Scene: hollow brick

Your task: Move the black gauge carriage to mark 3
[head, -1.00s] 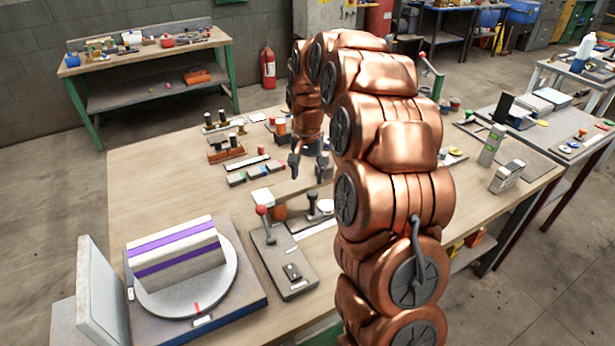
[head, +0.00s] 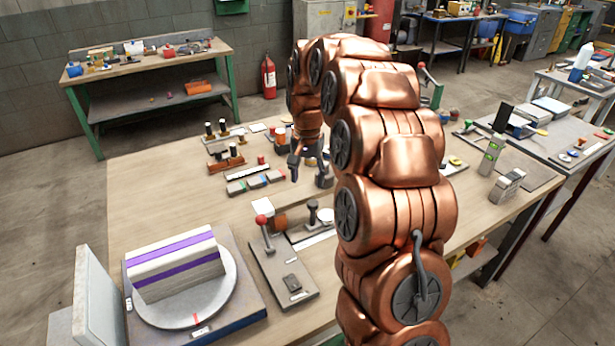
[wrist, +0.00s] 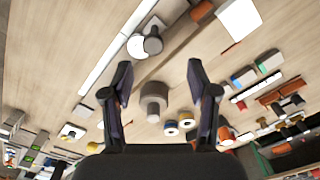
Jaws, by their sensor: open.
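A dark upright knob on a small base, which looks like the gauge carriage (head: 312,212), stands on a grey bar beside a white disc and a long white strip (head: 318,239). In the wrist view the dark knob (wrist: 153,42) shows beyond my fingertips, next to the white disc (wrist: 136,46) and strip (wrist: 112,52). My gripper (wrist: 160,78) is open and empty, pointing down over the table. A grey round-topped post (wrist: 153,98) lies between its fingers in the picture, with no visible contact. In the head view my gripper (head: 308,172) is behind the knob. Mark numbers are unreadable.
A lever plate with a red ball (head: 261,220) and a turntable with a striped block (head: 178,262) stand at the left front. Colored blocks (head: 255,184) lie left of my gripper. My arm hides part of the table. Bare table lies at left (head: 150,190).

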